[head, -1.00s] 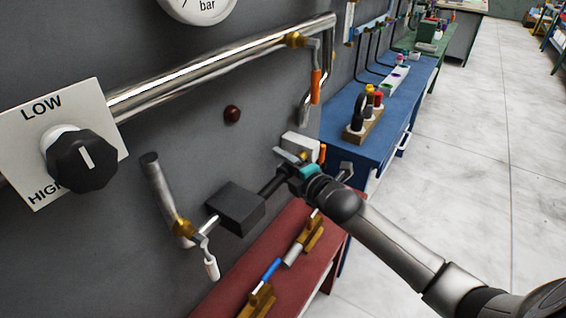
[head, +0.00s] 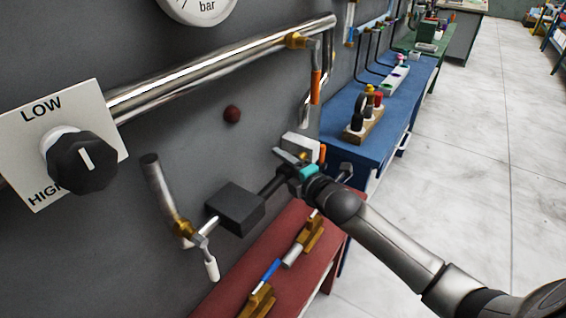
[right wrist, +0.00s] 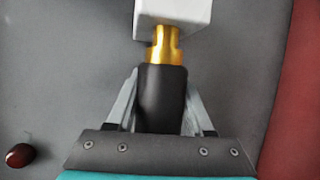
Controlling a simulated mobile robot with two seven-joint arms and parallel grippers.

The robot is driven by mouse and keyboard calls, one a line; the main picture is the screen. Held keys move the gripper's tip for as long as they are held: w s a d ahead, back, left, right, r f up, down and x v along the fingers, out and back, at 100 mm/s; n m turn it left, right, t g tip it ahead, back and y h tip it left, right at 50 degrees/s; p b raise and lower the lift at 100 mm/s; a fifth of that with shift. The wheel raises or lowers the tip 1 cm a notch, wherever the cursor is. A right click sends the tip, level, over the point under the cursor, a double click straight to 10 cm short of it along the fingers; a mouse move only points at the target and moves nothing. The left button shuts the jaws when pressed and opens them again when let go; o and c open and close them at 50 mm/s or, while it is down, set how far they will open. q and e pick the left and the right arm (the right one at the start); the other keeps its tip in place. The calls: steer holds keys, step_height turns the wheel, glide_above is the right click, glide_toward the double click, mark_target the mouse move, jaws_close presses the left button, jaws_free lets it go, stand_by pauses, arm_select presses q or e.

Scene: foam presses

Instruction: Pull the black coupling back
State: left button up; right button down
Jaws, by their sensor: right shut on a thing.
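The black coupling (right wrist: 161,92) is a dark sleeve on a brass fitting (right wrist: 164,45) that comes out of a white block (right wrist: 172,12). My right gripper (right wrist: 162,100) is shut on the coupling, with one finger on each side of it. In the head view my right gripper (head: 296,160) is at the grey wall, just below the white block (head: 298,144); there the coupling is mostly hidden by the gripper. A bit of brass (head: 303,155) shows between block and gripper. My left gripper is not in view.
A dark grey box (head: 236,208) and a brass valve with a white-handled lever (head: 211,268) are left of the gripper. A red bench (head: 247,262) lies below, a blue bench (head: 395,110) to the right. A dark red knob (head: 232,114) is on the wall.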

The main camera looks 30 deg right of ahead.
mark_target(277, 176)
steer(key=s+a+p, duration=0.1)
steer(key=s+a, duration=0.1)
steer(key=a, duration=0.1)
steer(key=shift+a+p, duration=0.15)
steer(key=shift+p, duration=0.2)
steer(key=shift+s+a, duration=0.1)
steer(key=shift+a, duration=0.1)
steer(key=shift+f, duration=0.15)
steer(key=c, duration=0.7)
jaws_free()
steer(key=shift+c, duration=0.2)
steer(key=o, duration=0.4)
steer(key=shift+a, duration=0.1)
steer(key=shift+o, duration=0.2)
